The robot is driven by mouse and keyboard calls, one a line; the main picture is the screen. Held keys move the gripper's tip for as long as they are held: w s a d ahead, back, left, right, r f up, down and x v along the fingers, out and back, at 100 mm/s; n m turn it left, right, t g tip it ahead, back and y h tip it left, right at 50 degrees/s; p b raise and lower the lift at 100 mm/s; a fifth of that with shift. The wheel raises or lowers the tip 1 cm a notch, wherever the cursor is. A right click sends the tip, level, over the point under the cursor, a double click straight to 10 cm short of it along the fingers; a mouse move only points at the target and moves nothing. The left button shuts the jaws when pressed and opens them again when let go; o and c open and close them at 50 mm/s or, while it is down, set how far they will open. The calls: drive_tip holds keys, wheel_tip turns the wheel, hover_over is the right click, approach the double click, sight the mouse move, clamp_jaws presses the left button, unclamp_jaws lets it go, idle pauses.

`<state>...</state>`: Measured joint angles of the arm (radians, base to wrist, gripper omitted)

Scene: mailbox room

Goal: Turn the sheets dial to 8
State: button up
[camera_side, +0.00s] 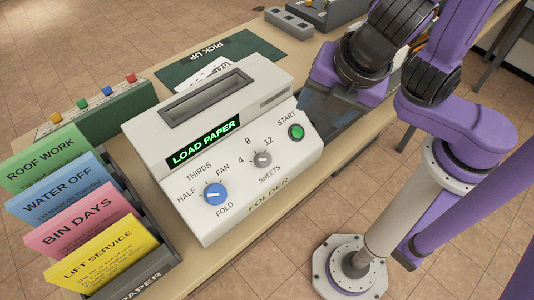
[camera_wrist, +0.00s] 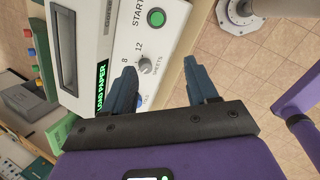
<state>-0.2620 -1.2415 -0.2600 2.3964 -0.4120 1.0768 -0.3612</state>
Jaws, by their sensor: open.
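The sheets dial (camera_side: 262,159) is a small grey knob on the sloped front panel of the white folder machine (camera_side: 222,228). The marks 4, 8 and 12 are printed around it; I cannot tell surely which one its pointer faces. In the wrist view the sheets dial (camera_wrist: 145,67) shows between my fingers, nearer the left one, with 8 and 12 beside it. My gripper (camera_wrist: 160,68) is open and empty. In the side view my gripper (camera_side: 322,103) is at the machine's right end, beyond the green START button (camera_side: 296,132), apart from the dial.
The blue fold dial (camera_side: 214,194) is left of the sheets dial. The display (camera_side: 203,142) reads LOAD PAPER. A rack of coloured paper stacks (camera_side: 85,215) stands at the left. A green button box (camera_side: 100,110) and PICK UP mat (camera_side: 250,45) lie behind.

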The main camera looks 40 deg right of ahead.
sight(265, 158)
drive_tip(key=s+a+r+n+t, duration=0.2)
drive_tip(key=s+a+n, duration=0.15)
drive_tip(key=a, duration=0.35)
drive_tip(key=shift+n+y, duration=0.25)
drive_tip(key=shift+y, duration=0.15)
drive_tip(key=x, duration=1.7)
drive_tip(key=shift+w+d+f, duration=0.1)
drive_tip(key=shift+f, duration=0.3)
drive_tip(key=c, duration=1.1)
